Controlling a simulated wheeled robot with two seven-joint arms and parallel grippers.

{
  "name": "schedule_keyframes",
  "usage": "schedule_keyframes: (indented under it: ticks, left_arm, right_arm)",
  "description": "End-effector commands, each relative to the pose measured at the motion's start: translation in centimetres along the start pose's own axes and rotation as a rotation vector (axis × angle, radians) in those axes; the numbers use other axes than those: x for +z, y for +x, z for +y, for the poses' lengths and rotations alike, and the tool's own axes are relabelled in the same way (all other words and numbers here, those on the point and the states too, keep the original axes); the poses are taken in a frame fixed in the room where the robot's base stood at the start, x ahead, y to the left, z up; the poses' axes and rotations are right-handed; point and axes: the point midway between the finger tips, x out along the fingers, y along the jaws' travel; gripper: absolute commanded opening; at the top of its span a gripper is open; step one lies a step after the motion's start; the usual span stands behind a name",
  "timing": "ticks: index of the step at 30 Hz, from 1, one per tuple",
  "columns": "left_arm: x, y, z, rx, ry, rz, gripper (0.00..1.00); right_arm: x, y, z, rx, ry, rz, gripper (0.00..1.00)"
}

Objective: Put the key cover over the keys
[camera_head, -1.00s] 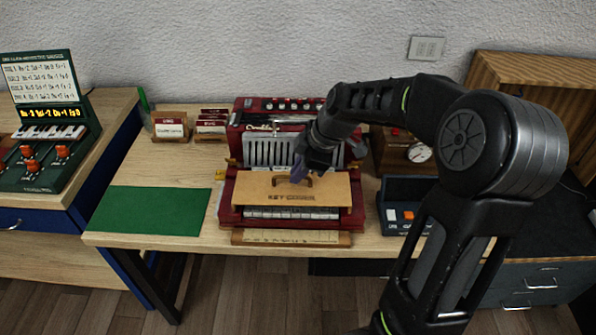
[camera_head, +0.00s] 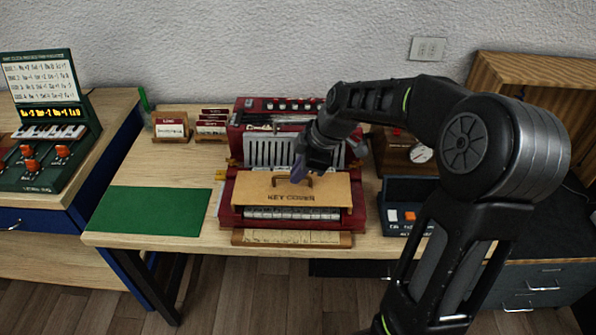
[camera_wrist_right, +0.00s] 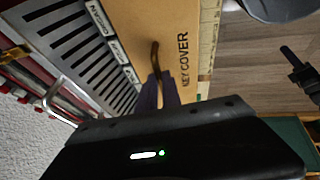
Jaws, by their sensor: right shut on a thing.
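The key cover (camera_head: 328,190) is a tan board lettered "KEY COVER" with a dark arched handle. It lies over the upper part of the keys (camera_head: 292,213) of the red piano action (camera_head: 228,214); the front strip of white keys still shows below its front edge. My right gripper (camera_head: 299,174) is at the handle, shut on it. In the right wrist view the fingers (camera_wrist_right: 160,92) close around the handle on the cover (camera_wrist_right: 188,30). Whether the cover rests on the keys or hovers just above them I cannot tell.
A green mat (camera_head: 150,211) lies bare on the table's left. A dark blue tray (camera_head: 392,190) stands to the right of the red unit. A wooden strip (camera_head: 292,238) lies along its front. Card holders (camera_head: 170,129) stand at the back left.

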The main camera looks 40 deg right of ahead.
Motion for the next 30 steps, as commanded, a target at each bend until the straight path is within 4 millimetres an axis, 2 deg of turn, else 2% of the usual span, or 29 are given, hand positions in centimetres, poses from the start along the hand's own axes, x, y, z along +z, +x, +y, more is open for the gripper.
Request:
schedule_keyframes:
  ticks: [25,26,30]
  left_arm:
    - [0.0,1.01,-0.39,0.0,0.0,0.0,0.0]
    - [0.0,0.94,-0.36,0.0,0.0,0.0,0.0]
    - [0.0,0.92,-0.36,0.0,0.0,0.0,0.0]
  right_arm:
    - [0.35,0.87,-0.16,0.001,0.0,0.0,0.0]
    - [0.32,0.8,-0.15,0.001,-0.001,0.0,0.11]
    - [0.32,0.8,-0.16,0.0,0.0,0.0,0.23]
